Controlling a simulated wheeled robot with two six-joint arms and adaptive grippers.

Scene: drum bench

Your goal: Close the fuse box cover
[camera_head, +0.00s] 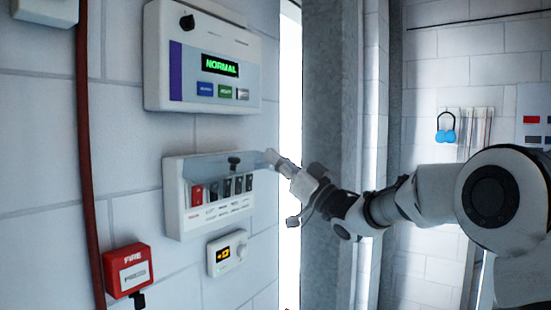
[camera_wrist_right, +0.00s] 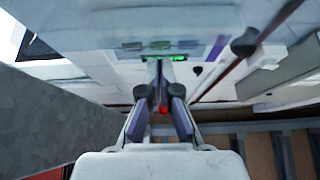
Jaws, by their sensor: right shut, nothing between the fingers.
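The fuse box (camera_head: 173,205) is a white case on the wall in the head view, with one red switch and several dark ones showing. Its see-through bluish cover (camera_head: 215,166) stands out from the top edge, and the switches are uncovered below it. My right gripper (camera_head: 271,157) is shut and empty at the right end of the cover. I cannot tell whether its fingertips touch the cover. In the right wrist view the gripper's fingers (camera_wrist_right: 161,105) point toward the wall. The cover is not clear in that view. My left gripper is not in view.
A control panel (camera_head: 205,25) with a green NORMAL display hangs above the fuse box. A small thermostat-like unit (camera_head: 228,253) is below it. A red fire call point (camera_head: 126,270) and red pipe (camera_head: 88,150) are at left. A grey column (camera_head: 335,90) stands at right.

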